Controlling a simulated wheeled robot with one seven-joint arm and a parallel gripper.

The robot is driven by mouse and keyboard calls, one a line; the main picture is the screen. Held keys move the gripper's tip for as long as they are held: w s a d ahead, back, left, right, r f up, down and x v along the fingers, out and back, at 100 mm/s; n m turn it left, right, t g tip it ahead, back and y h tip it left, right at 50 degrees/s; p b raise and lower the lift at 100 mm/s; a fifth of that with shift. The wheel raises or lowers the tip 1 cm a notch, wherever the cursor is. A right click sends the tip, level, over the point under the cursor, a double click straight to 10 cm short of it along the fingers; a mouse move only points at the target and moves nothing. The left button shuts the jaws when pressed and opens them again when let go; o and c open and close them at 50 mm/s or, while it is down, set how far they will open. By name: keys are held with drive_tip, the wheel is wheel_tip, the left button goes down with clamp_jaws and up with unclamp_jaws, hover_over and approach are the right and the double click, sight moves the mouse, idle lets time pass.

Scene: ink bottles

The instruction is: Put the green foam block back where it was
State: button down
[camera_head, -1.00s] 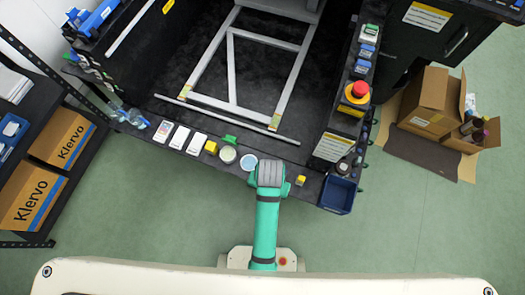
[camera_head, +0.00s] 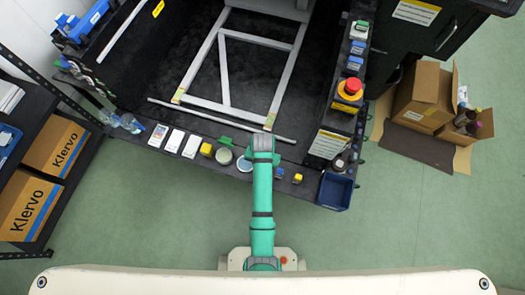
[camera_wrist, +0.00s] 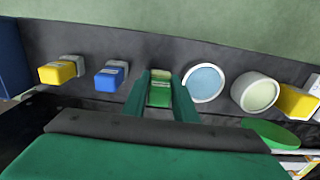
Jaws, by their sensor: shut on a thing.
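The green foam block (camera_wrist: 160,92) is between the two fingers of my gripper (camera_wrist: 161,80) in the wrist view, with a paler top face. My gripper is shut on it. A blue block (camera_wrist: 111,77) and a yellow block (camera_wrist: 58,72) stand to its left in that view, and a blue-topped round jar (camera_wrist: 206,82) to its right. In the head view my arm's end (camera_head: 262,145) is over the ledge and hides the fingers and the green block. Whether the block touches the ledge I cannot tell.
In the head view, a pale jar (camera_head: 224,156), a yellow block (camera_head: 206,150) and white cards (camera_head: 174,140) line the ledge to the left. A blue bin (camera_head: 335,191) and the red button (camera_head: 349,88) are to the right. A metal frame (camera_head: 222,70) lies behind.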

drive_tip(key=shift+f, duration=0.9)
drive_tip(key=c, duration=1.4)
unclamp_jaws()
drive_tip(key=shift+f, duration=0.1)
drive_tip(key=shift+c, duration=0.2)
